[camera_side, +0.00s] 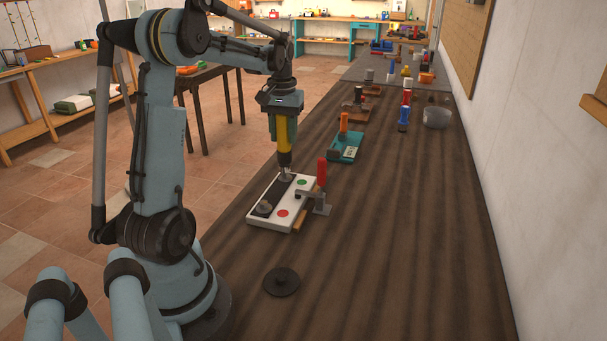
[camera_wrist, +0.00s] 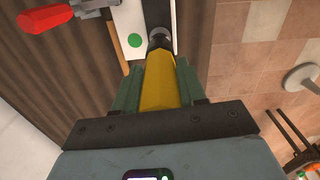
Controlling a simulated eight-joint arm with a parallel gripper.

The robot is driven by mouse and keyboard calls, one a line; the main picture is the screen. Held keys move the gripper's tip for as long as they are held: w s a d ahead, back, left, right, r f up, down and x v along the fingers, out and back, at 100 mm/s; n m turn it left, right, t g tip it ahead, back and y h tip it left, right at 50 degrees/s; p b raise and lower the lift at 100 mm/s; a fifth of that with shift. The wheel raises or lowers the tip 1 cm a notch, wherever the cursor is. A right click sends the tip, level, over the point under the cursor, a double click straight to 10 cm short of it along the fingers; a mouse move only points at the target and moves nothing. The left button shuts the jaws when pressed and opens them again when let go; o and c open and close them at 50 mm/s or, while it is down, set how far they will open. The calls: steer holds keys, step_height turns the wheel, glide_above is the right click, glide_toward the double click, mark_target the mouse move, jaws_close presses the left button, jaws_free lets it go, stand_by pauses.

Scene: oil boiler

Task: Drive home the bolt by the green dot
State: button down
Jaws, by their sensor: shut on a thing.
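My gripper (camera_side: 284,122) is shut on a yellow power driver or screwdriver-like tool (camera_side: 284,136) with a dark lower end, held upright. In the wrist view the yellow tool (camera_wrist: 160,82) lies between my green fingers. Its tip is down at the far end of a white block (camera_side: 258,220) with a dark strip. The green dot (camera_side: 302,182) is just beside the tip, and also shows in the wrist view (camera_wrist: 135,40). The bolt there is largely hidden by the tip; I cannot tell how far it stands out. A grey bolt head (camera_side: 265,207) sits near the red dot (camera_side: 283,213).
A red-handled clamp (camera_side: 321,175) stands at the block's right side. A dark disc (camera_side: 281,281) lies on the bench (camera_side: 400,240) in front. A teal fixture with an orange-handled part (camera_side: 345,145) is beyond.

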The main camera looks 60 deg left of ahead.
steer(key=shift+f, duration=0.2)
steer(key=shift+f, duration=0.7)
steer(key=shift+f, duration=0.1)
stand_by(1.3)
steer(key=shift+r, duration=2.3)
